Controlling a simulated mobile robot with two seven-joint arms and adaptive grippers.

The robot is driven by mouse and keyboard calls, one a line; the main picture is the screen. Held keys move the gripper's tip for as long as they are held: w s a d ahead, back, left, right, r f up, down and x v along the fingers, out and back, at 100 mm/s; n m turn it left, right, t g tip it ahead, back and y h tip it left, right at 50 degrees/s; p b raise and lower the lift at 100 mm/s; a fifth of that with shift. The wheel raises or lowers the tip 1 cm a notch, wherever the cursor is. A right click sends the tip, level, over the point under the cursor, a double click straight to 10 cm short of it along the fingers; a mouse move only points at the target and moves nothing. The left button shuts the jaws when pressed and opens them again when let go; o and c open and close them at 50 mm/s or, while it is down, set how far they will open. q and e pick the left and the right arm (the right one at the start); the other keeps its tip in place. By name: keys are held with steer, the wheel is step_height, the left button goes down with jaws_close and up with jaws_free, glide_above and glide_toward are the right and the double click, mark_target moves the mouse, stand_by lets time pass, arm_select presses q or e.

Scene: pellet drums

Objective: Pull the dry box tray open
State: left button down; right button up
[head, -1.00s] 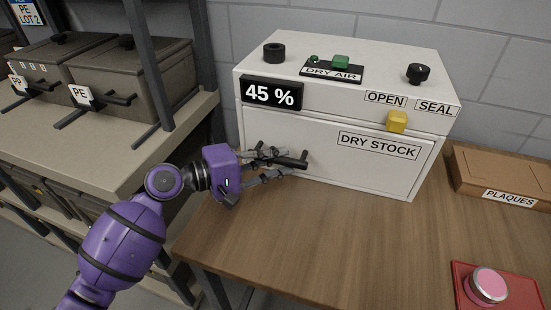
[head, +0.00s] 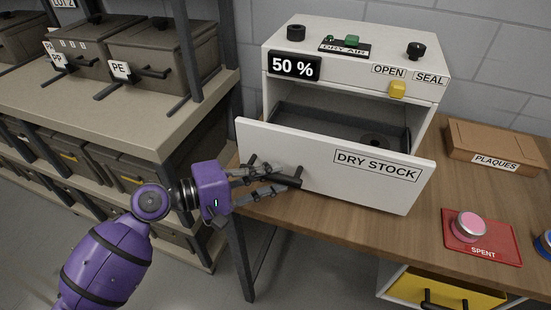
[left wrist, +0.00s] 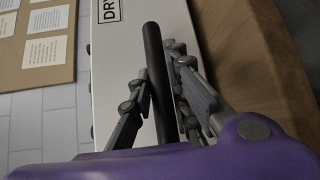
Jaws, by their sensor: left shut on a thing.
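The white dry box (head: 350,45) stands on the wooden bench. Its tray front (head: 325,168), labelled DRY STOCK, is pulled out toward me, and the dark tray inside (head: 340,125) shows behind it. A dark round thing (head: 375,141) is partly visible in the tray. My left gripper (head: 272,182) is shut on the black tray handle (head: 283,180) at the left of the front. In the left wrist view the fingers (left wrist: 163,95) lie on both sides of the handle bar (left wrist: 155,75). My right gripper is not in view.
A yellow slider (head: 397,89) sits by the OPEN label, with a 50 % display (head: 294,66) at left. A red SPENT mat (head: 490,248) holds a pink-topped tin (head: 470,225). A PLAQUES box (head: 500,145) is at right. Shelves with bins (head: 165,60) stand left.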

arm_select(q)
steer(key=s, duration=0.1)
steer(key=s+a, duration=0.1)
steer(key=shift+s+r, duration=0.1)
steer(key=shift+s, duration=0.5)
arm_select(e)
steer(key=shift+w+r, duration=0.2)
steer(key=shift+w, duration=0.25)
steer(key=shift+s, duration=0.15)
arm_select(q)
steer(key=c, duration=1.6)
jaws_free()
steer(key=shift+c, duration=0.2)
steer(key=shift+s+a, duration=0.1)
steer(key=shift+a, duration=0.05)
steer(key=v, duration=1.1)
steer(key=shift+s+a, duration=0.2)
steer(key=shift+a, duration=0.15)
